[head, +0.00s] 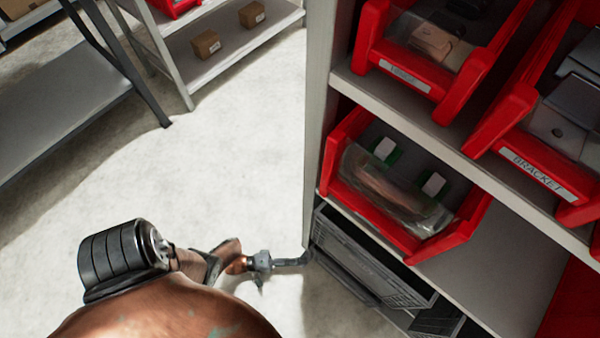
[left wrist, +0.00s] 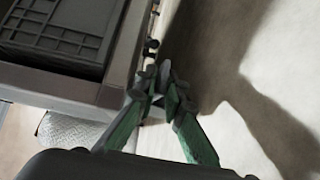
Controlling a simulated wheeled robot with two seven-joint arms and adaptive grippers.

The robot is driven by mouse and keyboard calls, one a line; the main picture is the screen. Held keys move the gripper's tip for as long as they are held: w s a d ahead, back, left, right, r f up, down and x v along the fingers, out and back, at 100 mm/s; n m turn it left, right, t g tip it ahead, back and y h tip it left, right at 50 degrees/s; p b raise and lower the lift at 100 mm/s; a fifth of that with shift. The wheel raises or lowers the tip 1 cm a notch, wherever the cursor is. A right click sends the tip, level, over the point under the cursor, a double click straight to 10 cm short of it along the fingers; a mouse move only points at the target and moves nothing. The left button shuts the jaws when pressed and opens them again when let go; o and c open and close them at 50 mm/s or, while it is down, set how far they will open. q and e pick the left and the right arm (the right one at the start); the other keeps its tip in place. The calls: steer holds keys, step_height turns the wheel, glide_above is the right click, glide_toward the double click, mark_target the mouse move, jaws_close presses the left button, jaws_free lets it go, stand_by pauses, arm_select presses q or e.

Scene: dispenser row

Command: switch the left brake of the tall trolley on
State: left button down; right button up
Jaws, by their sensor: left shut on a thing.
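The tall trolley (head: 319,110) stands at the right of the head view, with red bins on its shelves. My left gripper (head: 290,261) reaches down to the foot of its near left post. In the left wrist view my gripper (left wrist: 160,88) has its green fingers closed together at the trolley's lower frame (left wrist: 118,75). A small part, seemingly the left brake (left wrist: 157,98), is between the fingertips and mostly hidden by them. Whether the brake is on or off cannot be told. My right gripper is not in view.
Red bins (head: 400,215) sit on the shelves above my gripper. A grey crate (head: 370,262) is low in the trolley. A grey bench (head: 60,105) and a shelf with small boxes (head: 206,44) stand at the back left. The floor (head: 200,165) between is clear.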

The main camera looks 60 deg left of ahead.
arm_select(q)
steer(key=shift+w+d+r, duration=0.2)
steer(key=shift+d, duration=0.3)
steer(key=c, duration=2.4)
jaws_free()
steer(key=shift+d, duration=0.1)
steer(key=shift+o, duration=1.4)
steer(key=shift+a, duration=0.2)
steer(key=v, duration=0.6)
steer(key=shift+a, duration=0.15)
steer(key=shift+s+a, duration=0.15)
steer(key=shift+s, duration=0.55)
